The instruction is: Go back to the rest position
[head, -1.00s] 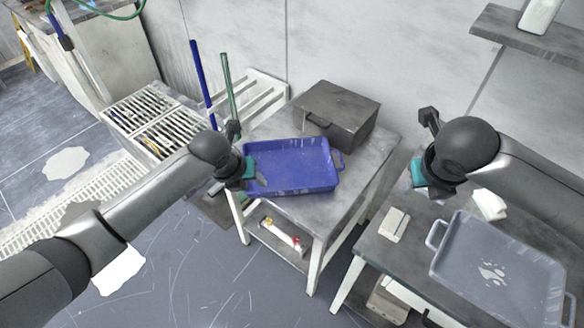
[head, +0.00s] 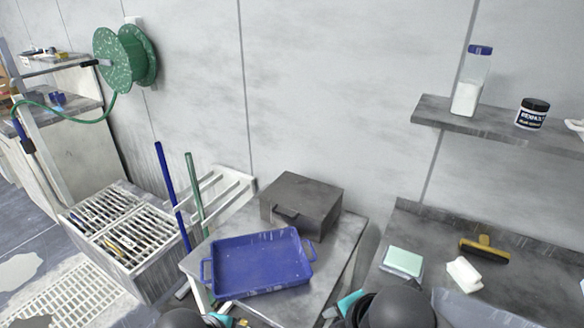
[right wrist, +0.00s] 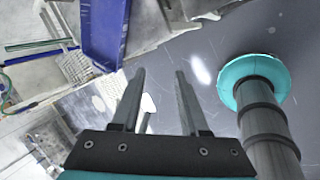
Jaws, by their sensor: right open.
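My right gripper (right wrist: 159,73) is open in the right wrist view, with two straight parallel fingers and nothing between them. In the head view only a teal and dark part of my right wrist shows at the bottom edge. My left gripper (head: 222,319) is mostly cut off at the bottom edge of the head view, just below the blue tray; its jaws cannot be made out. The blue tray (head: 262,264) sits on the middle table, apart from both grippers. Part of it also shows at the top of the right wrist view (right wrist: 103,35).
A dark lidded box (head: 302,203) stands behind the tray. A wall shelf (head: 500,128) hangs above. A grated bin (head: 125,235) stands left.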

